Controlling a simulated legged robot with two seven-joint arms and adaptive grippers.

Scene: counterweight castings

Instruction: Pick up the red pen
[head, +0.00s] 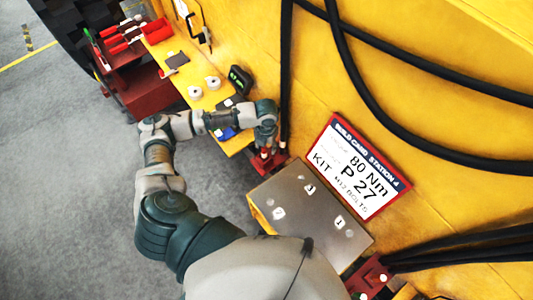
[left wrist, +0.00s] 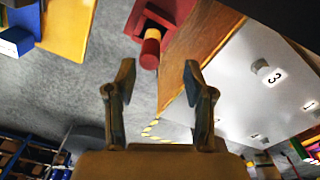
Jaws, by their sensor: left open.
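I cannot make out a red pen for certain in either view. A small red item with a pale end (head: 168,72) lies on the yellow shelf in the head view, too small to identify. My left gripper (head: 266,155) points down past the near end of that shelf, beside the grey numbered plate. In the left wrist view the left gripper (left wrist: 159,80) is open, with nothing between its fingers. A red bracket with a red and yellow cylinder (left wrist: 151,48) shows beyond the fingertips. My right gripper is in neither view.
The yellow shelf (head: 192,80) holds two white rolls (head: 204,87), a dark device (head: 240,79) and a blue item (head: 226,133). Red trays (head: 122,42) stand at its far end. The grey plate (head: 300,220) sits below a sign (head: 357,168). Black hoses cross the yellow wall.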

